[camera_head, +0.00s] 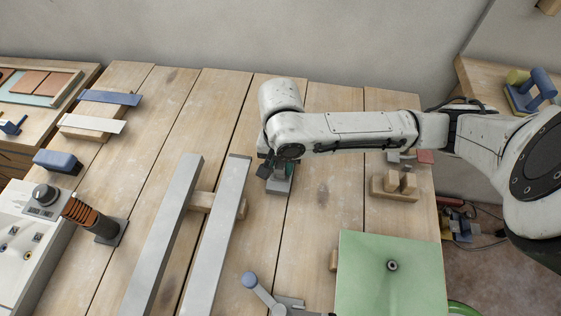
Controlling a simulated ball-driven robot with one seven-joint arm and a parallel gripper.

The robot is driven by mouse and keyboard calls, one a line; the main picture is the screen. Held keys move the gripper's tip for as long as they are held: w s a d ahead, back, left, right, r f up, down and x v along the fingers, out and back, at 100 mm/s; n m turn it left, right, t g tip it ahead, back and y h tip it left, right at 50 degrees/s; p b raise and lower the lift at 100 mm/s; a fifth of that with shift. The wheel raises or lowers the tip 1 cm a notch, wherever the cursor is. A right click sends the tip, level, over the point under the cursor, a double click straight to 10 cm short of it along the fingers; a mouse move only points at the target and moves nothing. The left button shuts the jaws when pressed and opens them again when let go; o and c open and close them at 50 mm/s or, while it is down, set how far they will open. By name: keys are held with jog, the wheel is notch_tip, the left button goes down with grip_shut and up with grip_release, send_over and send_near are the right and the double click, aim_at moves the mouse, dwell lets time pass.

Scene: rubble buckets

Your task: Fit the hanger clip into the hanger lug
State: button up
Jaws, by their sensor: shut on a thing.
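My gripper (274,167) points down over the middle of the bench, at the end of my white arm. It is shut on a small teal-green piece, likely the hanger clip (282,169), of which only a little shows beside the dark fingers. Just below is a small grey block, likely the hanger lug (280,186), on the planks. The clip looks close above the lug or at it; I cannot tell whether they touch. My wrist and fingers hide much of both.
Two long grey bars (222,236) lie left of the gripper across a wooden block. Wooden blocks (394,187) stand right. Bare planks lie behind the bars.

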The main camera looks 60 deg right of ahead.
dwell(0.3)
jog(key=o, duration=1.2)
jog(key=shift+c, duration=0.2)
notch_tip(320, 180, up, 11)
jog(key=p, duration=0.1)
